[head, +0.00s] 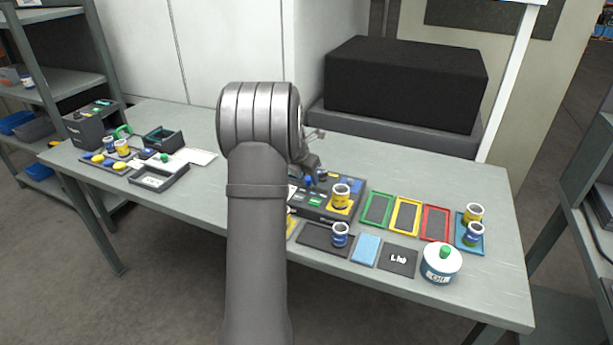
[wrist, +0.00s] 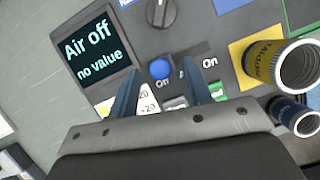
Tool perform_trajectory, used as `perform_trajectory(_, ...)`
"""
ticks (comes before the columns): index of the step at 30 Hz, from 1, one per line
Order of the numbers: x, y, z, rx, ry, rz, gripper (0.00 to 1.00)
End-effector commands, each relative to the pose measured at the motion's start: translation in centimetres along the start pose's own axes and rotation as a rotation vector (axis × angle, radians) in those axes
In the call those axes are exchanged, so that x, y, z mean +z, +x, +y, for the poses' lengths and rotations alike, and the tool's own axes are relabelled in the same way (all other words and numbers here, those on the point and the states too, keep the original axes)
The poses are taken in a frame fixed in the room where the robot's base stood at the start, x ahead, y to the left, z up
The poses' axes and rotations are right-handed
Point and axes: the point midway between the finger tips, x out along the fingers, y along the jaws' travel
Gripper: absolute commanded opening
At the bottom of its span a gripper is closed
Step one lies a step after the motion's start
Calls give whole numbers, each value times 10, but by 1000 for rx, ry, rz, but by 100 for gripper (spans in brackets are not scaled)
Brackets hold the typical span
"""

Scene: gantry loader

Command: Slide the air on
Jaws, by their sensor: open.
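The control panel (wrist: 110,15) is a dark grey box; it also shows in the head view (head: 312,212). Its screen (wrist: 86,48) reads "Air off" and "no value". Another "On" label (wrist: 209,48) lies to the right, by a slot partly hidden by my right finger. My gripper (wrist: 159,67) is open, its two fingers either side of the blue knob in the picture. I cannot tell whether they touch it. My arm hides part of the panel in the head view.
A black dial (wrist: 160,12) is above the knob. A yellow-and-white cup (head: 341,196) stands on the panel's right side, close to my gripper. A blue-and-white cup (head: 340,235) stands in front. Green, yellow and red frames (head: 421,237) lie to the right.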

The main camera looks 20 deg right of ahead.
Motion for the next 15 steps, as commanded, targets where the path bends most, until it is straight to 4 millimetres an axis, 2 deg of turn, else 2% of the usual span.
perform_trajectory(2, 0, 0, 0, 0, 0, 0, 43)
perform_trajectory(6, 0, 0, 0, 0, 0, 0, 15)
perform_trajectory(9, 0, 0, 0, 0, 0, 0, 0)
perform_trajectory(15, 1, 0, -3, 0, 1, 1, 0)
